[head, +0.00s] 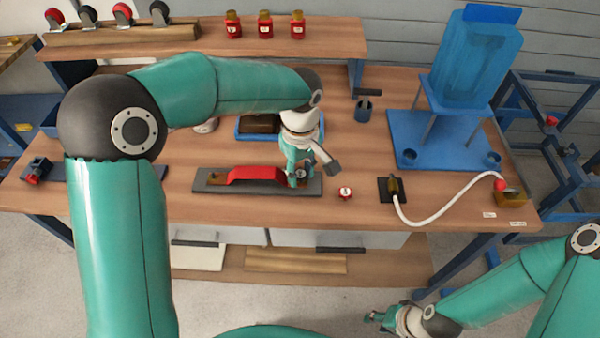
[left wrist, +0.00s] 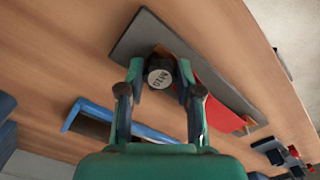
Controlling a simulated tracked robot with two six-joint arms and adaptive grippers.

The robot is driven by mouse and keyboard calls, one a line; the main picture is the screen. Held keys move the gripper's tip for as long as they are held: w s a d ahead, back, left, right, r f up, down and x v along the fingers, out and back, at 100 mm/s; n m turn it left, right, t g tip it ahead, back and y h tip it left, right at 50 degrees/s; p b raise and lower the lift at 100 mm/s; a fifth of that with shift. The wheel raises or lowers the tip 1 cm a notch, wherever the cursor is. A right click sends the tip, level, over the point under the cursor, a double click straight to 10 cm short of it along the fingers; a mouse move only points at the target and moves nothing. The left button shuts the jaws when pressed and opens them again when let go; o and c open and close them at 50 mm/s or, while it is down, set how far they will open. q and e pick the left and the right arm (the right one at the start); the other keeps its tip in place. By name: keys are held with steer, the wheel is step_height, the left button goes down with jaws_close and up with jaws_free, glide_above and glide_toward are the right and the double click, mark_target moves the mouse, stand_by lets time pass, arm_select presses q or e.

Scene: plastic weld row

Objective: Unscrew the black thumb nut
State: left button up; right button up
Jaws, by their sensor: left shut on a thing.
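The black thumb nut (left wrist: 160,76) has a pale round top with dark lettering. It sits at the right end of the grey base plate (head: 312,187), beside a red clamp bar (head: 255,174). My left gripper (head: 298,178) comes down over that end of the plate and is shut on the nut. In the left wrist view its two fingers (left wrist: 159,85) stand on either side of the nut. In the head view the nut is mostly hidden by the fingers. My right gripper (head: 378,318) hangs low in front of the table; its fingers are too small to judge.
A red knob (head: 345,193) lies right of the plate. A blue tray (head: 245,136) stands behind it. A black holder (head: 392,190) with a white hose (head: 435,222) and a blue stand (head: 445,150) are on the right.

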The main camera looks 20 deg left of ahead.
arm_select(q)
steer(key=o, duration=1.1)
steer(key=shift+c, duration=0.2)
steer(key=m+p, duration=0.1)
steer(key=m, duration=0.4)
steer(key=shift+r+m+p, duration=0.1)
steer(key=shift+m+p, duration=0.2)
steer(key=shift+p, duration=0.05)
steer(key=m+p, duration=0.2)
steer(key=m, duration=0.4)
steer(key=m+p, duration=0.2)
steer(key=m, duration=0.4)
steer(key=m+p, duration=0.1)
steer(key=m, duration=0.2)
steer(key=shift+a, duration=0.1)
steer(key=shift+m+p, duration=0.3)
steer(key=shift+m, duration=0.9)
